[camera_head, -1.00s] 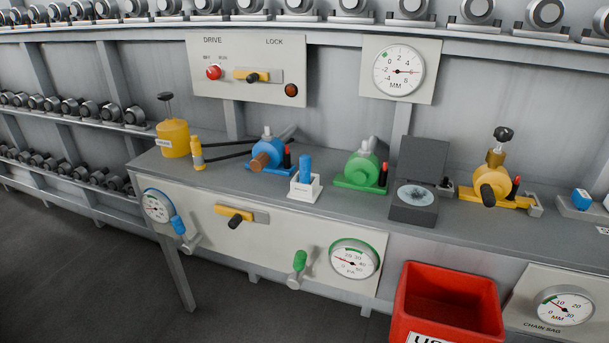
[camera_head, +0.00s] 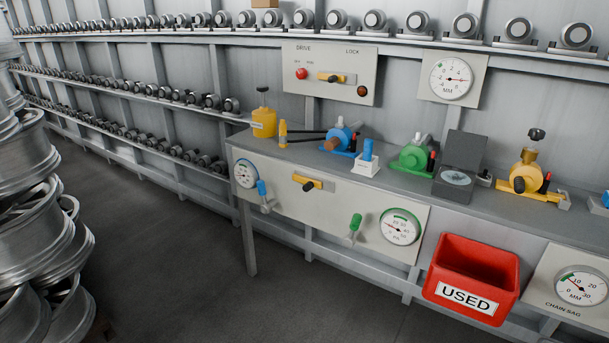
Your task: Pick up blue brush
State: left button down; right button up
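I cannot tell for sure which thing is the blue brush. A small upright blue piece (camera_head: 367,149) stands in a white block holder (camera_head: 366,168) on the grey bench (camera_head: 300,160), between the blue device (camera_head: 341,137) and the green device (camera_head: 414,157). Another small blue thing (camera_head: 605,199) is cut off at the right edge of the view. Neither of my grippers is in view.
A red bin marked USED (camera_head: 467,299) hangs at the bench front. Below the bench top are levers and gauges (camera_head: 400,226). Stacked metal wheels (camera_head: 40,220) stand at the left. The dark floor (camera_head: 170,250) between them and the bench is clear.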

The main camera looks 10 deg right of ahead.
aim_at(367, 151)
jog(key=u, duration=1.25)
jog(key=k, duration=0.1)
jog(key=z, duration=2.15)
jog(key=i, duration=0.75)
jog(key=z, duration=0.05)
